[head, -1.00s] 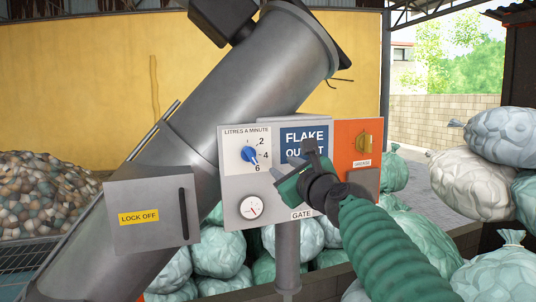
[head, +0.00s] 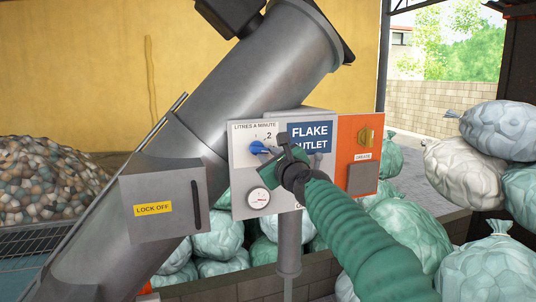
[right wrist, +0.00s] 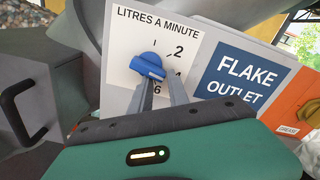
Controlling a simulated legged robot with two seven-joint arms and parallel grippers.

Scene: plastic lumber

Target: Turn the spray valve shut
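The spray valve is a blue knob (head: 257,148) on a white dial plate marked LITRES A MINUTE. In the right wrist view the knob (right wrist: 148,65) has its pointer toward the lower right, about between 4 and 6. My right gripper (head: 272,154) is in front of the dial, just right of and below the knob. Its two grey fingers (right wrist: 160,85) are parted, with their tips close to the knob's lower edge; whether they touch it I cannot tell. The gripper hides the lower numbers in the head view. My left gripper is not in view.
A round gauge (head: 259,198) sits below the knob. A blue FLAKE OUTLET sign (head: 311,137) and an orange panel with a yellow knob (head: 365,136) are to the right. A grey LOCK OFF box (head: 160,205) stands left. Filled bags (head: 490,265) lie around.

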